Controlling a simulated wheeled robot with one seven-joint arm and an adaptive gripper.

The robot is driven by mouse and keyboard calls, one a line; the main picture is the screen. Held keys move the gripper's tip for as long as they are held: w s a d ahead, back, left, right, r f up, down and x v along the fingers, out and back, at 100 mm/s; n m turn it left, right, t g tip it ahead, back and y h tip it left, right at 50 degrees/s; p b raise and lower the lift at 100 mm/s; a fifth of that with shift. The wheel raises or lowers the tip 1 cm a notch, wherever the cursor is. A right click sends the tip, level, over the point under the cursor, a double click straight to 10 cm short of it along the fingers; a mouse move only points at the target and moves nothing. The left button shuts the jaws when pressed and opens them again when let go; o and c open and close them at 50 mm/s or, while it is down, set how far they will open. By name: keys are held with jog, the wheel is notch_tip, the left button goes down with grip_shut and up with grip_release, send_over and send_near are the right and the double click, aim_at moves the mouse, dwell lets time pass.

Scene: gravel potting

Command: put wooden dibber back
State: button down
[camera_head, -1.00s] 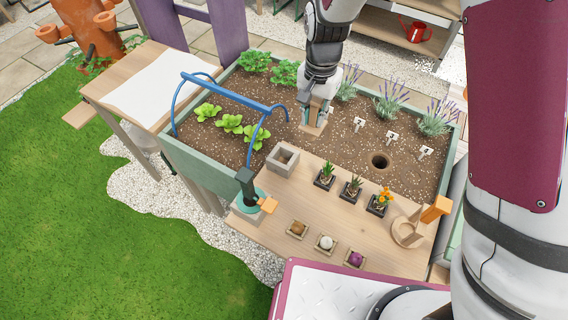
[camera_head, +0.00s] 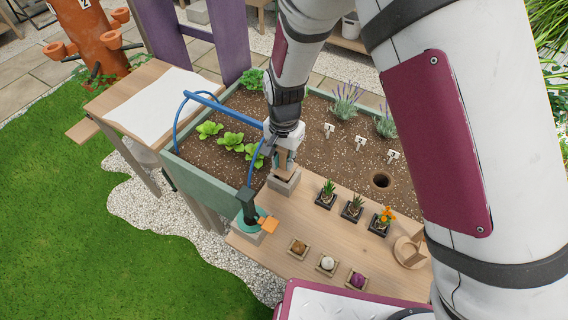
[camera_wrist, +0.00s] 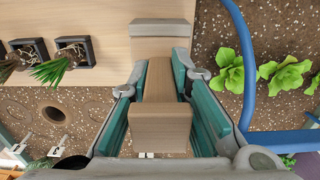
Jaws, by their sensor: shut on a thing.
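The wooden dibber (camera_wrist: 161,125) is pale wood and square-sided. My gripper (camera_wrist: 160,85) is shut on it, with a teal finger pad on each side. In the head view my gripper (camera_head: 285,150) points down at the near edge of the soil bed, and the dibber (camera_head: 284,163) shows below it. The square grey holder box (camera_head: 284,185) stands directly under the dibber on the wooden shelf; the holder (camera_wrist: 160,28) also shows at the top of the wrist view. The dibber's lower end is hidden at the holder, so how deep it sits cannot be told.
A blue arched rail (camera_head: 222,108) stands close left of my gripper, beside lettuces (camera_head: 230,139). Small potted plants (camera_head: 352,209) stand right of the holder, and little trays (camera_head: 327,264) lie in front. A round hole (camera_head: 381,181) is in the soil. A green-and-orange tool (camera_head: 248,207) stands at left.

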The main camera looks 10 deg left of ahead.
jog(key=shift+f, duration=1.1)
jog(key=shift+f, duration=0.15)
jog(key=c, duration=1.5)
grip_release()
notch_tip(320, 180, up, 12)
jog(key=shift+r, duration=0.15)
jog(key=shift+d, duration=0.1)
